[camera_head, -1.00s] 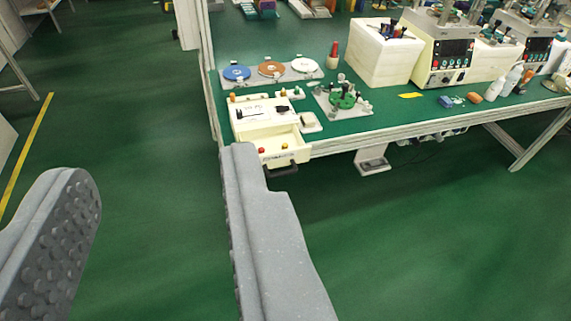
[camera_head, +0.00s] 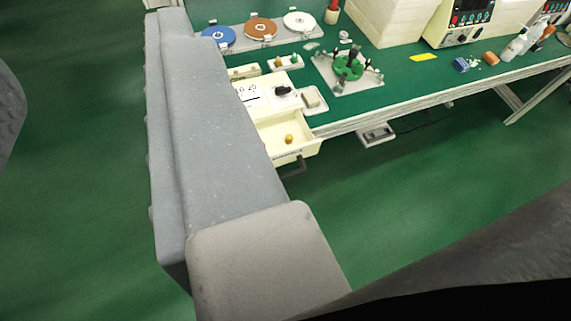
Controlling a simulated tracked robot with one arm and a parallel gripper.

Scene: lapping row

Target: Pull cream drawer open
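The cream drawer (camera_head: 298,150) sits at the front edge of the green bench, in a cream unit with a dark knob on top. It stands partly out: its inside shows, with a small orange piece (camera_head: 289,139) in it. A dark handle (camera_head: 293,170) is on its front. My gripper (camera_head: 88,70) is open and empty, its fingers wide apart. The right finger covers the left part of the drawer and unit. The left finger shows only at the left edge. The gripper appears apart from the handle.
Behind the unit is a tray with blue (camera_head: 218,37), brown and white discs. A plate with a green fixture (camera_head: 348,68) stands to the right. Cream boxes, a control unit (camera_head: 463,20) and bottles are farther right. Green floor lies open before the bench.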

